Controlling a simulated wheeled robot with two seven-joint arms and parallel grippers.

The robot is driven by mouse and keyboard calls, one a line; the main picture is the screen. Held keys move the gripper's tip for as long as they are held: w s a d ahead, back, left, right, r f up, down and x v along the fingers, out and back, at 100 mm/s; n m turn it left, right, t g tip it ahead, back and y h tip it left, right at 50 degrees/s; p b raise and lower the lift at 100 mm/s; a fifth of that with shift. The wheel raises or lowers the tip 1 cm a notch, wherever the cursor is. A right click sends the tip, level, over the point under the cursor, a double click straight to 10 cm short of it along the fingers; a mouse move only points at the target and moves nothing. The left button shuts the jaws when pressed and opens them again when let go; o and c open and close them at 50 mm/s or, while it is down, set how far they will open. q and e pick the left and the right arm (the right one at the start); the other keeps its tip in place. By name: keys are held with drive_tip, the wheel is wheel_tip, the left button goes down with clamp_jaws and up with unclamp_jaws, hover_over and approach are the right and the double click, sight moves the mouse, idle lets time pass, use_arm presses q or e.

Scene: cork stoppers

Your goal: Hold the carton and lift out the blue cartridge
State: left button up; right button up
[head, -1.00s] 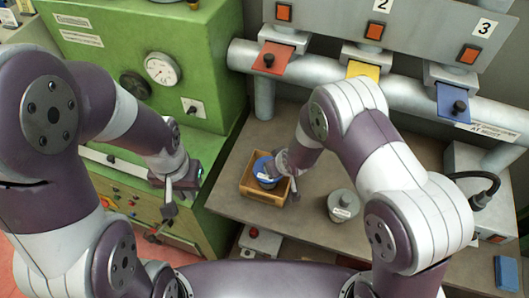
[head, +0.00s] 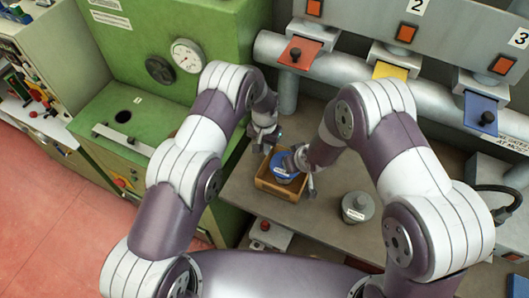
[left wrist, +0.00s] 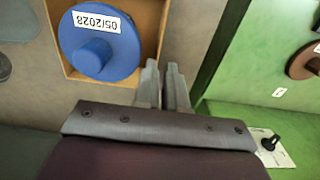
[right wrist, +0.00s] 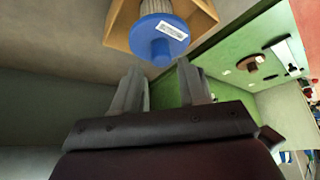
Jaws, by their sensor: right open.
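The open wooden carton (head: 277,194) stands on the grey bench with the blue cartridge (head: 284,165) inside. The cartridge has a round knob (left wrist: 93,57) and a white date label; its ribbed body shows in the right wrist view (right wrist: 165,8). My left gripper (head: 265,143) is at the carton's back left; in the left wrist view its fingers (left wrist: 165,72) are close together with the carton's wall (left wrist: 165,22) between them. My right gripper (head: 303,172) is beside the cartridge; its fingers (right wrist: 160,75) are apart, with the knob just beyond their tips.
A grey lidded canister (head: 357,207) stands on the bench right of the carton. A green machine (head: 165,110) stands to the left. Behind are a grey pipe (head: 340,65) and red, yellow and blue (head: 481,112) flaps. Bare bench lies between carton and canister.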

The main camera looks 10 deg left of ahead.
use_arm(q)
wheel_tip(320, 180, down, 6)
drive_tip(key=shift+s+d+r, duration=0.1)
drive_tip(key=shift+f, duration=0.3)
drive_tip(key=shift+c, duration=0.3)
